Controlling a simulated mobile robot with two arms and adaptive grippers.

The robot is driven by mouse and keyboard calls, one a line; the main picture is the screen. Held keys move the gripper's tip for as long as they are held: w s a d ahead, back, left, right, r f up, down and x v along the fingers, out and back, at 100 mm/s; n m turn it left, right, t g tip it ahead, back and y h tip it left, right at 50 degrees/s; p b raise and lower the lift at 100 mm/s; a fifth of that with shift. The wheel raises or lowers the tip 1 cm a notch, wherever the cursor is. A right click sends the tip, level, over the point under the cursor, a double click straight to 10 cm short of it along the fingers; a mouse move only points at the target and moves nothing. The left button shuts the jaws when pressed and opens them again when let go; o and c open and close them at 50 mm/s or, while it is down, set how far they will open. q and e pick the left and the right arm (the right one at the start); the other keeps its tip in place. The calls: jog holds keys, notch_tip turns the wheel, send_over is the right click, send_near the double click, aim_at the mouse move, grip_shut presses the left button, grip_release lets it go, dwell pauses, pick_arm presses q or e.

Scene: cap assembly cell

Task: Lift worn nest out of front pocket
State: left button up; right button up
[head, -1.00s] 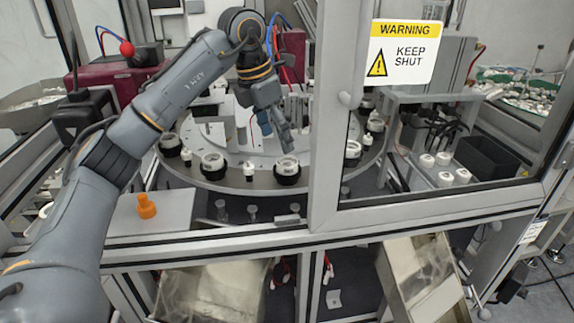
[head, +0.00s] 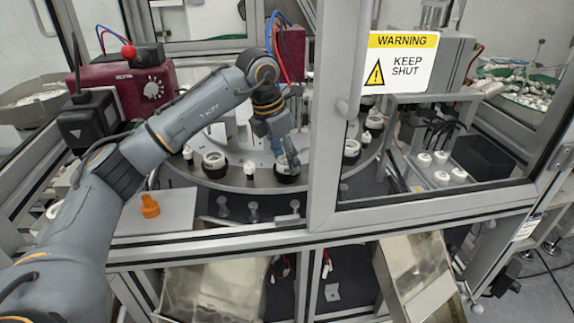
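The front pocket of the round dial plate (head: 235,183) holds a nest (head: 287,178), a black ring with a pale inside. My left gripper (head: 288,160) reaches down through the open left side of the cell, with its fingertips at the top of this nest. The fingers hide part of the nest. The gap between them is too small to make out, so I cannot tell whether they grip it. My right gripper is not in view. I cannot see wear on the nest.
Another black-and-white nest (head: 214,165) sits to the left on the dial, with small white parts between nests. A frame post (head: 325,140) stands close right of my gripper. An orange part (head: 149,206) stands on a grey plate (head: 175,220) at left.

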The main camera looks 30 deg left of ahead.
pick_arm(q)
jog(key=c, duration=0.6)
jog(key=shift+r, duration=0.1)
